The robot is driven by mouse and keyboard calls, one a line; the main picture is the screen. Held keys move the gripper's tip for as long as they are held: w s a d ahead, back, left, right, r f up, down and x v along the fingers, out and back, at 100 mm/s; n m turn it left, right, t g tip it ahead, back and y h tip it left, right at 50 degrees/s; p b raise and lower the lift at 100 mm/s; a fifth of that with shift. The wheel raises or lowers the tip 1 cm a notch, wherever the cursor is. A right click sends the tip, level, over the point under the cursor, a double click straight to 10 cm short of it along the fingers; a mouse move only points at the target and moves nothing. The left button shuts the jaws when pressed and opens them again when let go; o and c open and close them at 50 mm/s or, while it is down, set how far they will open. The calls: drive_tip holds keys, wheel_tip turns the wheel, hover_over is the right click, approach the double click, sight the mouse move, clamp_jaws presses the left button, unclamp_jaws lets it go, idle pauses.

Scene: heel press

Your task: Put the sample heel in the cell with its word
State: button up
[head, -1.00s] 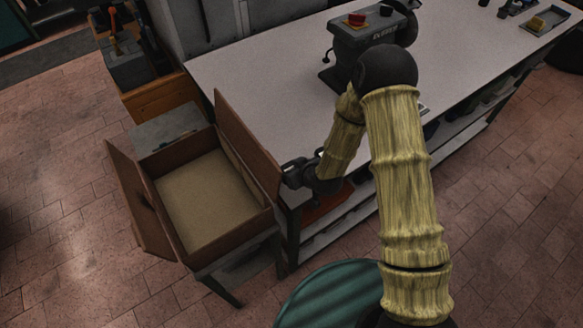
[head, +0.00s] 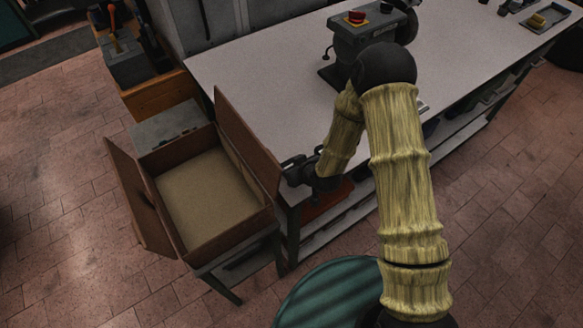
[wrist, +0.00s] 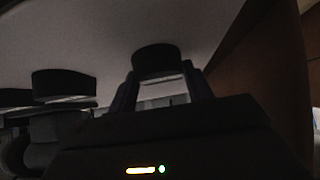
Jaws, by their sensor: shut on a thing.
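My gripper (head: 296,172) is at the front left corner of the grey-topped bench, just right of the open box's right-hand flap. In the wrist view my gripper (wrist: 160,88) is shut on a dark, rounded piece, which I take to be the sample heel (wrist: 156,58). The piece sits between the fingertips, and its details are lost in shadow. In the head view I cannot make out the held piece. No cell with a readable word shows in either view.
An open brown box (head: 185,245) with raised flaps and a bare tan floor stands left of my gripper. The bench top (head: 262,95) is clear there. A grey press (head: 362,42) with a red button stands farther back. A small tray (head: 541,22) lies at the far right.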

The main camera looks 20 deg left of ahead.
drive_tip(key=shift+r, duration=0.1)
wheel_tip(320, 180, up, 18)
drive_tip(key=b, duration=0.4)
idle(0.5)
idle(0.5)
